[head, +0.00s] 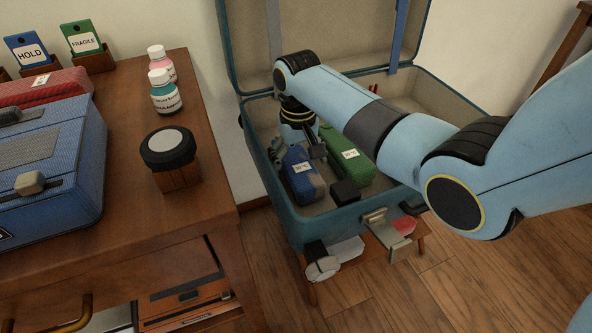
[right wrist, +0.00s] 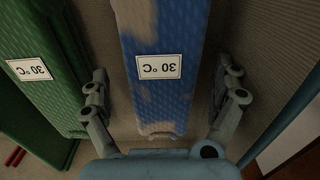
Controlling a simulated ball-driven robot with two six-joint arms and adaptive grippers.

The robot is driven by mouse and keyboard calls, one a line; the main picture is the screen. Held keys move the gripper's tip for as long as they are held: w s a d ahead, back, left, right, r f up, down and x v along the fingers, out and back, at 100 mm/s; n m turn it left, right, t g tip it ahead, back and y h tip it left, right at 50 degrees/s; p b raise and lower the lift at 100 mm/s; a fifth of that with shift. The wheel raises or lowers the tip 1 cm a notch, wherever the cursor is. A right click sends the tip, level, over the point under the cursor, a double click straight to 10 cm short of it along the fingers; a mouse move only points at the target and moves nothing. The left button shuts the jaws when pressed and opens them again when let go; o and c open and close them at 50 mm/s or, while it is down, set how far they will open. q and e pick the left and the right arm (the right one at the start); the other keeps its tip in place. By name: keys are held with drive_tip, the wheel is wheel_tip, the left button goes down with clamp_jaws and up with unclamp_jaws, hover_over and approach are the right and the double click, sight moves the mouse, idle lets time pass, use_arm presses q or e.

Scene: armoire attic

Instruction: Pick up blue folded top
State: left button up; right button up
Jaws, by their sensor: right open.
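The blue folded top (head: 301,181) lies inside the open teal suitcase (head: 343,216), with a white 30 °C label. It also shows in the right wrist view (right wrist: 163,95), blue with pale patches. My right gripper (head: 307,158) is down in the suitcase over the blue top. In the right wrist view its two open fingers (right wrist: 165,97) stand on either side of the top, with gaps between them and the cloth. Part of the top is hidden by the gripper in the head view. My left gripper is not in view.
A green folded item (head: 347,163) with a similar label lies to the right of the blue top, close to one finger. The suitcase walls surround both. A wooden dresser (head: 200,210) stands left, holding a blue case (head: 50,165), bottles (head: 164,92) and a black-lidded jar (head: 168,147).

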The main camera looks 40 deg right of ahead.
drive_tip(key=shift+r, duration=0.1)
drive_tip(key=c, duration=1.4)
drive_tip(key=shift+o, duration=0.2)
